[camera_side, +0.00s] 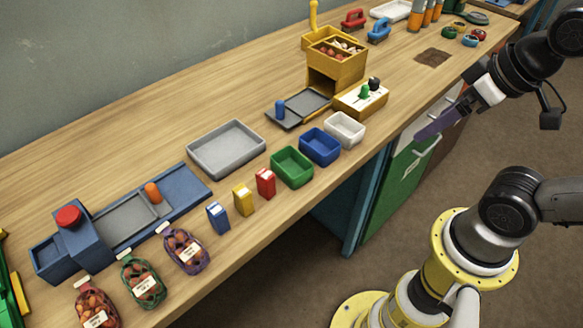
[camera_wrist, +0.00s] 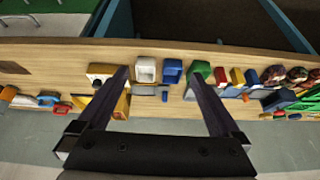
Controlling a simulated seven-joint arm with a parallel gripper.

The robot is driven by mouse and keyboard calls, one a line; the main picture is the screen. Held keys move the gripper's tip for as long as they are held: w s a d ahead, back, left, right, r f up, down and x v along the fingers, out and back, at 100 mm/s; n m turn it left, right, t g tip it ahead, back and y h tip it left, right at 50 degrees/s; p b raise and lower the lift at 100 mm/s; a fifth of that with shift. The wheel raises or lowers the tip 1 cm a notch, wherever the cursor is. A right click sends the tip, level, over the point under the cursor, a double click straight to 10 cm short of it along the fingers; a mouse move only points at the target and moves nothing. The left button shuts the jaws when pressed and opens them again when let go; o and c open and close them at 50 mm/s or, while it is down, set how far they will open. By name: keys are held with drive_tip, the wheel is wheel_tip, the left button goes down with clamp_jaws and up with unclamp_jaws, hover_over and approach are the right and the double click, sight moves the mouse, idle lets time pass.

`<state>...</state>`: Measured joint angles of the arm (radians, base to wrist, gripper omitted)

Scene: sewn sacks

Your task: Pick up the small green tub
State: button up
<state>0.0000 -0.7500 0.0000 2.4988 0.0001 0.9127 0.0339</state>
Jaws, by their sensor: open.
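The small green tub (camera_side: 296,179) stands on the wooden bench near its front edge, upright, with its open top showing. It sits between the blue tub (camera_side: 320,158) and a small red carton (camera_side: 265,184). It also shows in the wrist view (camera_wrist: 201,69), partly hidden by my right-hand finger. My gripper (camera_side: 432,125) is off the bench's front side, to the right of the tub and well apart from it. In the wrist view its two long dark fingers (camera_wrist: 157,75) are spread wide with nothing between them.
A white tub (camera_side: 346,139) stands right of the blue one. Yellow (camera_side: 243,205) and blue (camera_side: 218,222) cartons stand to the left. A grey tray (camera_side: 226,174) lies behind. Open floor lies in front of the bench.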

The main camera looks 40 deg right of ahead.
drive_tip(key=w+r+m, duration=0.1)
drive_tip(key=w+r, duration=0.4)
drive_tip(key=g, duration=0.5)
hover_over(287, 168)
wheel_tip(287, 168, down, 9)
wheel_tip(287, 168, down, 13)
drive_tip(key=shift+f, duration=0.15)
drive_tip(key=c, duration=1.2)
drive_tip(key=shift+c, duration=0.2)
